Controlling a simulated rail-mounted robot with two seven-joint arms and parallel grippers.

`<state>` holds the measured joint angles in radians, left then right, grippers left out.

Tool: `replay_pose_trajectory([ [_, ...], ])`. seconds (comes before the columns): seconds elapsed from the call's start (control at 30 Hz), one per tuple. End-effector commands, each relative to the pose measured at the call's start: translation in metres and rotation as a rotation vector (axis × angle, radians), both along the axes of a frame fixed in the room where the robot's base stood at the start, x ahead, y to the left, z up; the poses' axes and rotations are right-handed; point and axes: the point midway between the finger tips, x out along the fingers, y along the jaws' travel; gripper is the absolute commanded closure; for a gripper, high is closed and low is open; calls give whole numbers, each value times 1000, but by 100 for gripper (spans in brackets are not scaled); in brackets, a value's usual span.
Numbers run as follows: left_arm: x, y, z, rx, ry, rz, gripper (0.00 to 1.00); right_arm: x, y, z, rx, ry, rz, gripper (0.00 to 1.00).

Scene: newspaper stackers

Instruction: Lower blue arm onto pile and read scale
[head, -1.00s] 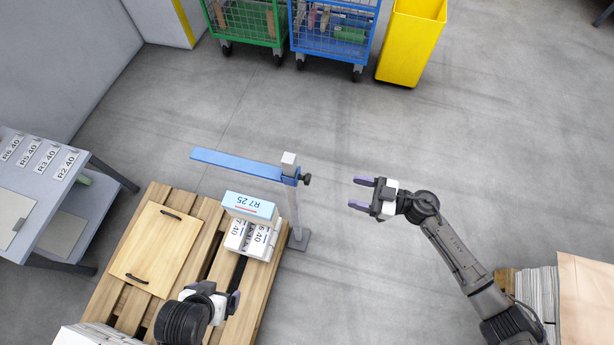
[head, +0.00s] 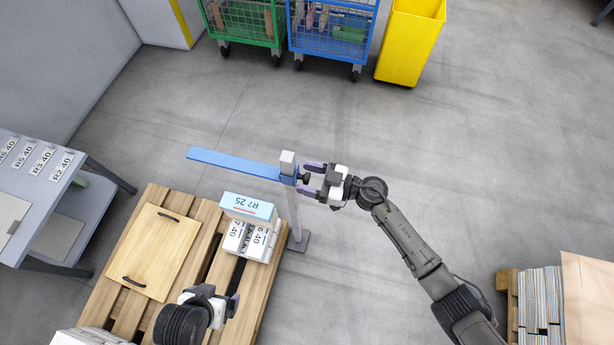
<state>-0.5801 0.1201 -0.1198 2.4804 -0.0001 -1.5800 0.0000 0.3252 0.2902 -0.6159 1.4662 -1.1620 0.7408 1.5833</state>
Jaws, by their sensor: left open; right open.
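The blue arm (head: 235,165) sticks out to the left from a grey upright post (head: 293,215), above the far edge of the pallet. A dark knob (head: 306,178) sits on the right side of its blue collar. The pile (head: 248,238) of labelled bundles stands on the pallet, with a blue-and-white "R7 25" bundle (head: 247,205) on top. The blue arm is clear of the pile. My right gripper (head: 311,179) is open with its fingers on either side of the knob. My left gripper (head: 222,306) is open over the pallet's near part. I cannot make out scale marks on the post.
A wooden board (head: 155,250) with two handles lies on the pallet (head: 222,262). A grey table (head: 38,180) with price labels is at left. Green (head: 245,30) and blue (head: 333,35) cage carts and a yellow bin (head: 410,45) stand at the back.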

Motion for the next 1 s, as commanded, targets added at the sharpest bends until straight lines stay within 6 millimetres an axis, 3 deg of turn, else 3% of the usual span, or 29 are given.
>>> replay_pose_trajectory([
  [0.4,0,-2,-1,-5,0,4,2,1,4,0,0,0,0,40],
  [1.0,0,2,-1,7,0,-4,2,1,4,0,0,0,0,97],
])
